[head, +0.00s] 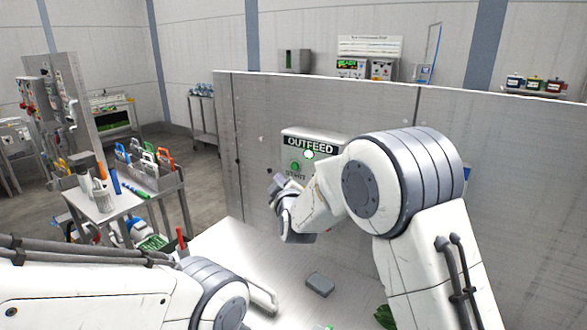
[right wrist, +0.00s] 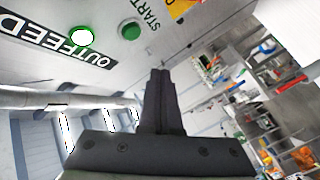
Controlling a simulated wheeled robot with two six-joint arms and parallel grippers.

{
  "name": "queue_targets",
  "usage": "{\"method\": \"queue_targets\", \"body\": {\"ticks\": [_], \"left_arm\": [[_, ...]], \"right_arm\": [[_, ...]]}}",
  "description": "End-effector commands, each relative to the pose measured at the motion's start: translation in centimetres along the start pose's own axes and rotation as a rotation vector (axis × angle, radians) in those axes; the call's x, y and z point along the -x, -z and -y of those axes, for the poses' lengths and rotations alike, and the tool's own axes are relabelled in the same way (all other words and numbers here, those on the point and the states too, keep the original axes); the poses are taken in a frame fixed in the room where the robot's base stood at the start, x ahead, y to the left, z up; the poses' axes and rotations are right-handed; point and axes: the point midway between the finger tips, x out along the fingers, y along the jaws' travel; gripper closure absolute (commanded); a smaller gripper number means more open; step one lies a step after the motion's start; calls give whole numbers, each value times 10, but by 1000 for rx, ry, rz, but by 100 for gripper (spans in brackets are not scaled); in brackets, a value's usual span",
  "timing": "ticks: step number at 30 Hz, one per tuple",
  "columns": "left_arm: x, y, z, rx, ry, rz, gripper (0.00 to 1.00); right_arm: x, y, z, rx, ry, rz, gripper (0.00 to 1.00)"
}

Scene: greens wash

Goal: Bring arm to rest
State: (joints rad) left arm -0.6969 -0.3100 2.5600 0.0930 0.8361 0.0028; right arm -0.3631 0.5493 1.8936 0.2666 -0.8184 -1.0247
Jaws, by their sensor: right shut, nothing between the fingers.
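My right arm (head: 405,185) reaches up in front of the metal wall panel in the head view. Its gripper (head: 276,184) is beside the lower left of the OUTFEED box (head: 318,139), and most of it is hidden by the wrist. In the right wrist view the fingers (right wrist: 161,73) are together and empty, apart from the box face. The box carries a lit white lamp (head: 309,154) and a green START button (head: 294,166). My left arm (head: 90,295) lies low at the left; its gripper is not visible.
A grey block (head: 320,285) and some leafy greens (head: 385,317) lie on the pale metal worktop (head: 230,248). The tall metal panel (head: 250,150) closes off the back. A cart (head: 165,188) with colourful-handled items stands at the left, with open floor behind it.

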Motion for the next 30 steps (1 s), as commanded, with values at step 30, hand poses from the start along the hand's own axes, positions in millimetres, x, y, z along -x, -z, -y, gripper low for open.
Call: {"method": "queue_targets", "body": {"ticks": [30], "left_arm": [[-4,0,0,-2,0,0,50]], "right_arm": [[316,-12,134,-397,879,690,100]]}}
